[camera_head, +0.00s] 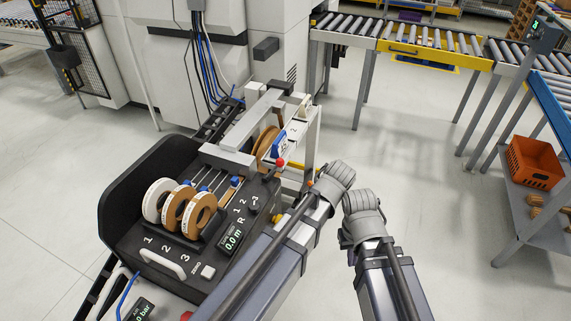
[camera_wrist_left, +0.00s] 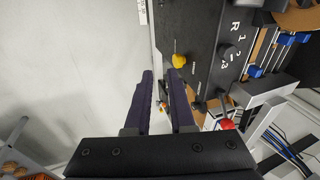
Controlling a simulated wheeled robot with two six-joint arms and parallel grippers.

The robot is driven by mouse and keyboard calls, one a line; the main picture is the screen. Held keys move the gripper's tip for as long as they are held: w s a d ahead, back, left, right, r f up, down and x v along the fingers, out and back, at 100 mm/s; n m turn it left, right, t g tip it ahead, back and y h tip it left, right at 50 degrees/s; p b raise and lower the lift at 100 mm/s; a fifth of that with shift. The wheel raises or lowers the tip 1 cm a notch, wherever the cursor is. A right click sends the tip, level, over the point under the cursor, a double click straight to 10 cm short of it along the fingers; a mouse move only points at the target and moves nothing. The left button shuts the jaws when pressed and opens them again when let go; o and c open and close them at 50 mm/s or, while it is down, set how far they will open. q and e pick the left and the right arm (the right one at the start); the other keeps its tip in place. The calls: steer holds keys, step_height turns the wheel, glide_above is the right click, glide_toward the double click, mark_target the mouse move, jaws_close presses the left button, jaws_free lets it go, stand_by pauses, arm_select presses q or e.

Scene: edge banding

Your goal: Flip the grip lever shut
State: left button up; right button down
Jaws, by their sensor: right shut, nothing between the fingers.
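The black edge banding unit (camera_head: 135,235) carries several levers; I cannot tell which is the grip lever. A red-knobbed lever (camera_head: 281,162) stands at its right side. In the left wrist view, the red knob (camera_wrist_left: 227,124) is right of my left gripper (camera_wrist_left: 160,82), and a yellow knob (camera_wrist_left: 180,61) is just beyond its fingertips. A small orange tip (camera_wrist_left: 163,106) shows in the gap between the open fingers; whether they touch it is unclear. In the head view my left gripper (camera_head: 334,177) is beside the unit, its fingers hidden. My right gripper (camera_head: 361,204) is shut and empty, apart from the unit.
Band rolls (camera_head: 178,205) sit on the unit's front, beside a display (camera_head: 233,238). A large white machine (camera_head: 170,65) stands behind. A roller conveyor (camera_head: 430,58) and an orange crate (camera_head: 534,162) are at the right. Floor right of my arms is clear.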

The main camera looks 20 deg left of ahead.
arm_select(q)
steer(key=w+r+n+t+y, duration=0.1)
steer(key=w+r, duration=0.1)
steer(key=w, duration=0.3)
steer(key=w+a+r+n+t+y+p, duration=0.1)
steer(key=w+r, duration=0.1)
steer(key=w, duration=0.4)
steer(key=w+r+n+t+y, duration=0.1)
steer(key=w, duration=0.5)
steer(key=shift+a+r, duration=0.35)
steer(key=shift+r, duration=0.05)
jaws_close()
steer(key=w+a+f+b, duration=0.3)
steer(key=a+f+b, duration=0.3)
steer(key=a, duration=0.3)
steer(key=shift+w+f+b, duration=0.3)
steer(key=shift+f, duration=0.1)
steer(key=shift+a, duration=0.1)
